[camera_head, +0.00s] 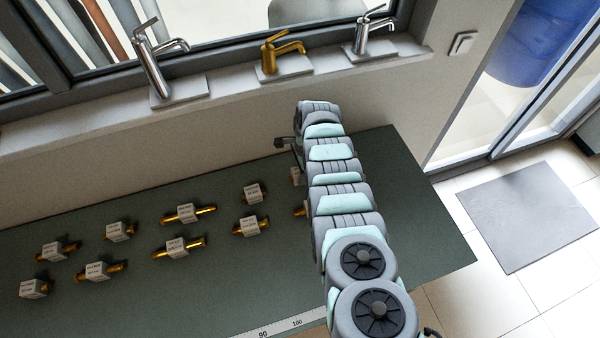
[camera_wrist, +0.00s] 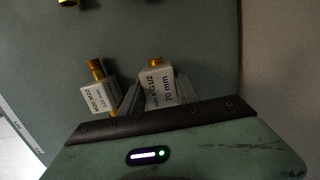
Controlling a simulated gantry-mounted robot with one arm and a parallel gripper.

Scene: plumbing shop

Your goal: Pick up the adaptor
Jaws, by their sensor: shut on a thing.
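In the wrist view my gripper (camera_wrist: 157,92) has its grey fingers on either side of a brass adaptor with a white tag (camera_wrist: 158,82), and it is shut on it. The tag reads roughly "G1/2" and "70 mm"; a brass end shows above it. A second tagged brass adaptor (camera_wrist: 97,70) lies just left of the fingers, apart from the held one. In the head view my arm hides most of the gripper. A white tag (camera_head: 296,175) and a brass end (camera_head: 300,211) show at the arm's left side. I cannot tell whether the held adaptor touches the table.
Several tagged brass fittings lie in two rows on the dark green table (camera_head: 200,290), such as one in the back row (camera_head: 187,213). A ruler strip (camera_head: 285,325) runs along the front edge. Three taps, one golden (camera_head: 272,55), stand on the sill behind. The table's right end is clear.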

